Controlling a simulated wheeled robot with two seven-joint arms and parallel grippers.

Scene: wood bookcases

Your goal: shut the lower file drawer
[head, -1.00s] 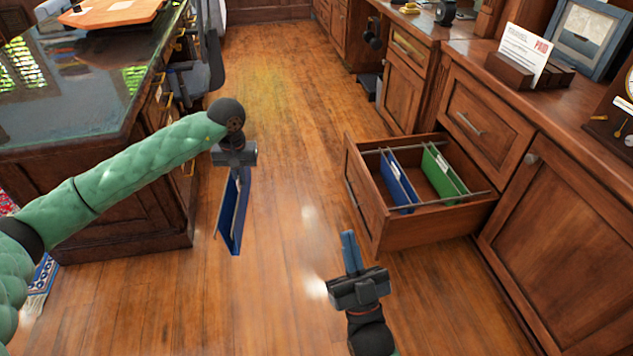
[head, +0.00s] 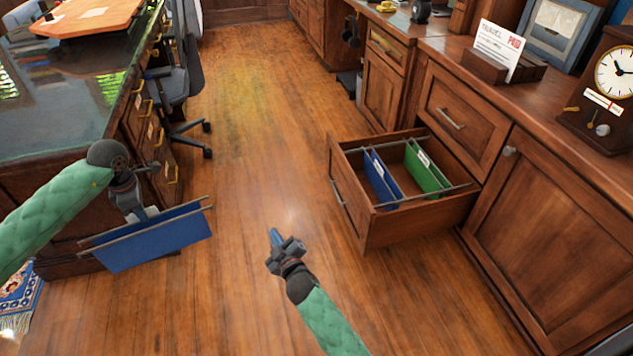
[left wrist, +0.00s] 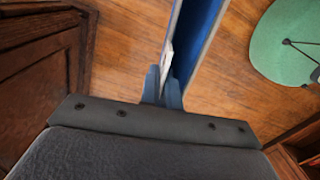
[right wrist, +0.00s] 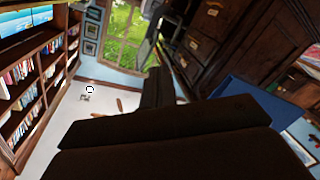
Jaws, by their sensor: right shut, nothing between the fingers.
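The lower file drawer (head: 345,200) stands pulled out from the cabinet on the right in the head view. A blue folder (head: 383,183) and a green folder (head: 425,165) hang inside it. My left gripper (head: 146,213) is shut on another blue hanging folder (head: 155,243), held above the floor left of the drawer; its fingers also grip it in the left wrist view (left wrist: 163,87). My right gripper (head: 274,236) is shut and empty, above the floor, left of the drawer front and apart from it.
An upper drawer (head: 455,112) and a cabinet door (head: 535,215) are closed beside the open drawer. A desk (head: 70,120) and a chair (head: 180,85) stand at the left. The wood floor (head: 270,130) between is clear.

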